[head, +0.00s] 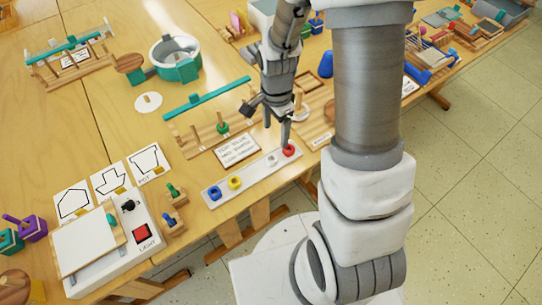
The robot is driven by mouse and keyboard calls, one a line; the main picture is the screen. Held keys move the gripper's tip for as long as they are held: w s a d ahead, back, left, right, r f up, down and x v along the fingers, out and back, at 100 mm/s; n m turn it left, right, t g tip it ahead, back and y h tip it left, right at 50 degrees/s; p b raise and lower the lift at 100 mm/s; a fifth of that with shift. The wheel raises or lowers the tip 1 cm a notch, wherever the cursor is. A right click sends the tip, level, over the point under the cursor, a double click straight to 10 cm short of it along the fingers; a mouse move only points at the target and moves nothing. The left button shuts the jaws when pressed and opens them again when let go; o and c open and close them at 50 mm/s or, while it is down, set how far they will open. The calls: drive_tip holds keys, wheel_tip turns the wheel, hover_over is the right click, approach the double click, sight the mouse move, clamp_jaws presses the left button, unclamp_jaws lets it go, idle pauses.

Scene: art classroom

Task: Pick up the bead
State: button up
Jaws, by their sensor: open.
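Several beads sit in a row on a pale strip (222,192) near the table's front edge. They include a blue bead (214,193), a yellow bead (235,183) and a red bead (289,151) at the right end. The picture does not show which one is meant by "the bead". My gripper (267,122) points down over the table, behind the strip's right end. Its fingers are spread and hold nothing. One fingertip is close to the red bead in the picture; I cannot tell whether they touch.
A printed card (238,150) lies behind the strip. A wooden rack with a teal bar (206,97) stands behind it. A box with a red light button (142,232) and outline cards (110,181) are at left. My arm hides part of the right side.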

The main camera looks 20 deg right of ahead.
hover_over(273, 155)
drive_tip(key=s, duration=0.2)
drive_tip(key=f, duration=0.7)
drive_tip(key=shift+w+d+b, duration=0.1)
drive_tip(key=shift+w+b, duration=0.15)
drive_tip(key=shift+b, duration=0.1)
drive_tip(key=shift+w+a+f, duration=0.1)
drive_tip(key=shift+w+f, duration=0.1)
drive_tip(key=shift+f, duration=1.3)
drive_tip(key=shift+w+a+f, duration=0.1)
drive_tip(key=shift+w+f, duration=0.05)
drive_tip(key=shift+f, duration=1.35)
clamp_jaws()
